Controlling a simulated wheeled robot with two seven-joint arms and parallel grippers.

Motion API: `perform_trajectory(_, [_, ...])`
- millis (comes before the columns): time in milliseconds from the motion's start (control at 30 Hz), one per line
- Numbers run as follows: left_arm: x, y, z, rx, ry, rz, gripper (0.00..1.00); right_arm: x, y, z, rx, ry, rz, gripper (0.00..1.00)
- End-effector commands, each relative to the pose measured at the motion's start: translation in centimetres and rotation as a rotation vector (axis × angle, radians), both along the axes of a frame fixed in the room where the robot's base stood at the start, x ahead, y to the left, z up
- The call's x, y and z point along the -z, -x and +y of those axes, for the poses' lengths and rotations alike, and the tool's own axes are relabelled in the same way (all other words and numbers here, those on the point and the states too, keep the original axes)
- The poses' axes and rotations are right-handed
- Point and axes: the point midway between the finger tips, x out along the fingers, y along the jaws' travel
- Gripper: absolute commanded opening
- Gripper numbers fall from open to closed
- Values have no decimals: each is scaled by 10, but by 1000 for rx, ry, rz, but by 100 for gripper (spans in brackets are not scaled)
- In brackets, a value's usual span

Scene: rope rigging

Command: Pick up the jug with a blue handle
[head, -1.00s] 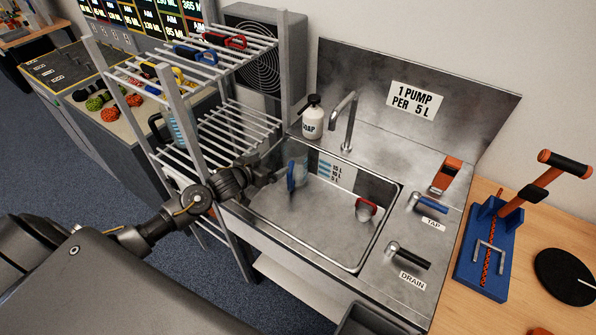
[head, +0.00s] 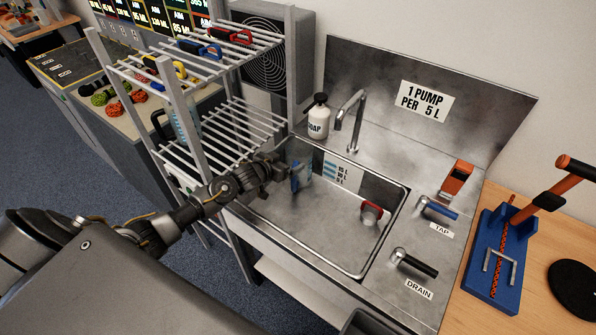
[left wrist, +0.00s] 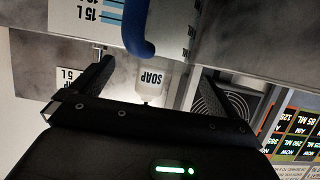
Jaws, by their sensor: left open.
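The jug with a blue handle (head: 296,177) stands in the left part of the sink; its clear body is hard to make out against the metal. My left gripper (head: 276,168) is open just left of the handle in the head view. In the left wrist view the blue handle (left wrist: 135,32) hangs in from the top edge, in line with the gap between the open fingers of my left gripper (left wrist: 150,75). I cannot tell whether a finger touches it. My right gripper does not show.
The metal sink (head: 330,262) also holds a small red-handled vessel (head: 371,213). A soap bottle (head: 319,122) and a tap spout (head: 352,115) stand behind it. A wire rack (head: 165,140) with a dark-handled jug (head: 184,122) rises close to my left arm.

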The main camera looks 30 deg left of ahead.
Motion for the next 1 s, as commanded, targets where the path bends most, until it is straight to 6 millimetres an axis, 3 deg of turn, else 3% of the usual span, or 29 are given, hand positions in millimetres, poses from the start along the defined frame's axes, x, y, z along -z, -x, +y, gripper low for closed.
perform_trajectory(167, [0,-4,-1,-1,1,0,100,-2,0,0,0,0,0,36])
perform_trajectory(567, [18,-45,-7,0,1,-1,100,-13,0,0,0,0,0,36])
perform_trajectory(867, [20,-48,-8,0,1,0,100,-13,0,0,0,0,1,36])
perform_trajectory(1000, [20,-48,-8,0,1,0,86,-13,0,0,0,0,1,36])
